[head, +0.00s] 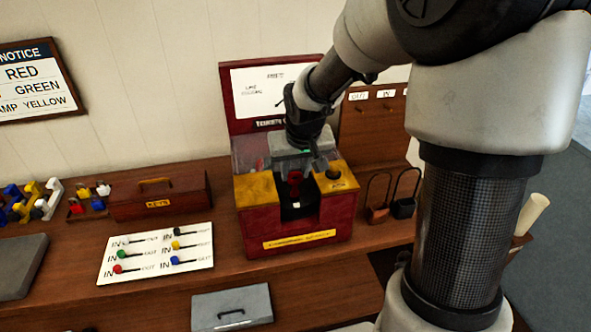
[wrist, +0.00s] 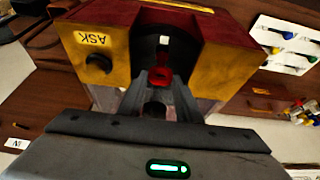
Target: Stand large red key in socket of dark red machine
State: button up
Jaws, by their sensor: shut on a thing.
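The dark red machine (head: 258,226) stands on the wooden bench, with yellow top blocks on either side of a dark central recess. My gripper (head: 297,172) is over this recess, pointing down. It is shut on the large red key (head: 294,178), which shows below the fingers in the head view. In the wrist view the key's red part (wrist: 159,76) is between the fingertips, inside the machine's recess (wrist: 162,45). A small white square shows in the recess beyond it. The socket is hidden, and I cannot tell whether the key touches it.
A black knob (head: 334,172) sits on the machine's right block, marked ASK in the wrist view. A wooden KEYS box (head: 160,196) and a white lever card (head: 155,253) lie left. Two padlocks (head: 404,207) are right. A grey metal lid (head: 232,307) is in front.

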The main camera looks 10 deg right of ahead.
aim_at(296, 185)
jog(key=shift+f+b, duration=1.85)
jog(key=shift+f, duration=0.35)
jog(key=shift+f, duration=0.1)
jog(key=o, duration=1.2)
jog(key=p+v, duration=0.5)
jog(key=v, duration=0.2)
